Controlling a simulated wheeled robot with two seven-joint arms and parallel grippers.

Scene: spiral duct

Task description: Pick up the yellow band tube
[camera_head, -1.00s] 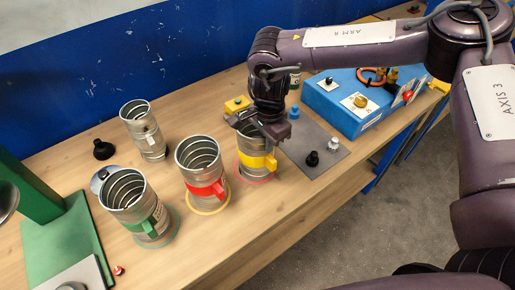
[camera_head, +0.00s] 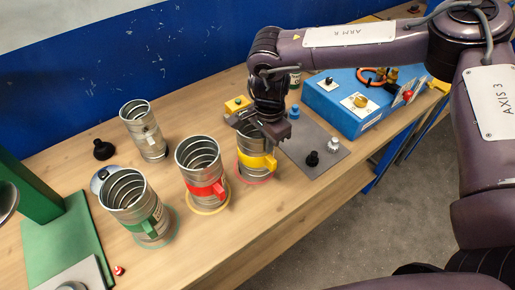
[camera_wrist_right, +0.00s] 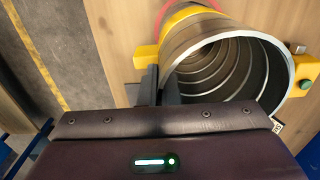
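The yellow band tube (camera_head: 258,163) is a ribbed grey metal cylinder with a yellow band and side tab. It stands upright on the bench at a pink-red ring. My right gripper (camera_head: 270,127) is at its top rim. In the right wrist view, my right gripper (camera_wrist_right: 160,88) has its fingers close together on the rim wall of the yellow band tube (camera_wrist_right: 225,62), one outside and one inside. They look shut on it, though the contact is partly hidden by the gripper body.
A red band tube (camera_head: 203,178) stands close left, then a green band tube (camera_head: 137,207). A plain tube (camera_head: 145,132) is behind. A grey plate (camera_head: 318,150) with knobs and a blue box (camera_head: 345,103) lie right. The front bench strip is clear.

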